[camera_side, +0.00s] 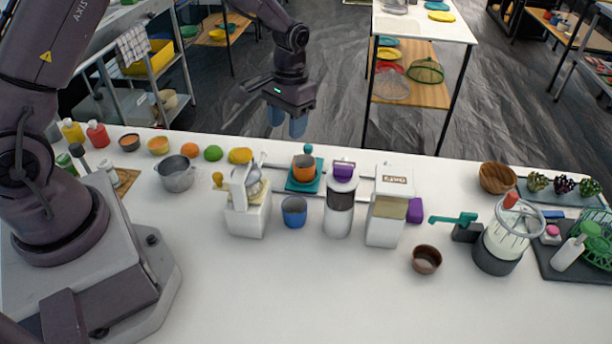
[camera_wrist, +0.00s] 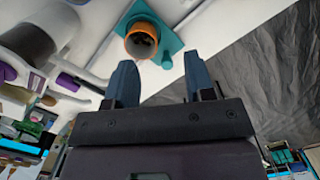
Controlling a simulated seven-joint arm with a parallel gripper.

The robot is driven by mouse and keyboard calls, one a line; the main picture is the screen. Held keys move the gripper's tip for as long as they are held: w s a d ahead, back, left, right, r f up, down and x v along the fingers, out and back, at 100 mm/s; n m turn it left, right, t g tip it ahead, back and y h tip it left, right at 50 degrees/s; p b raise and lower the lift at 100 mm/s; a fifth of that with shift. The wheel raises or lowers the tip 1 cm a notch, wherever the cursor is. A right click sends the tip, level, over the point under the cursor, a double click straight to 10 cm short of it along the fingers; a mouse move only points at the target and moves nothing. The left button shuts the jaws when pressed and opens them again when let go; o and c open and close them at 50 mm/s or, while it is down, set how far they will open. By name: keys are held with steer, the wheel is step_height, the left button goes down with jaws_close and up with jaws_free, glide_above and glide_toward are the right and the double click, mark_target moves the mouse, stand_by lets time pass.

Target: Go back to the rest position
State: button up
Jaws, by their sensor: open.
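My gripper (camera_side: 287,124) hangs at the far edge of the white table, above and behind the row of appliances in the side view. Its blue fingers point down. In the wrist view my gripper (camera_wrist: 160,84) shows two blue fingers spread apart with nothing between them. An orange cup (camera_wrist: 141,40) stands on a teal plate (camera_wrist: 172,38) beyond the fingertips, apart from them. In the side view the orange cup (camera_side: 304,168) stands on the teal plate (camera_side: 290,185) behind the blue cup.
A white juicer (camera_side: 248,210), a blue cup (camera_side: 294,212), a blender (camera_side: 340,205) and a white CAFÉ-type machine (camera_side: 388,212) stand in a row. A grey pot (camera_side: 177,176) and fruit are at left. A brown bowl (camera_side: 426,259) sits in front at right. The table's front middle is clear.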

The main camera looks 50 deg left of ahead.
steer(key=s+d+r+m+t, duration=0.1)
steer(key=s+d+r+t, duration=0.1)
steer(key=s+r, duration=0.8)
steer(key=s+d+r+m+t, duration=0.1)
steer(key=s+d+r+t, duration=0.2)
steer(key=s+r, duration=0.8)
steer(key=shift+s+d+r+t, duration=0.2)
steer(key=shift+r+t, duration=0.35)
steer(key=shift+t, duration=0.25)
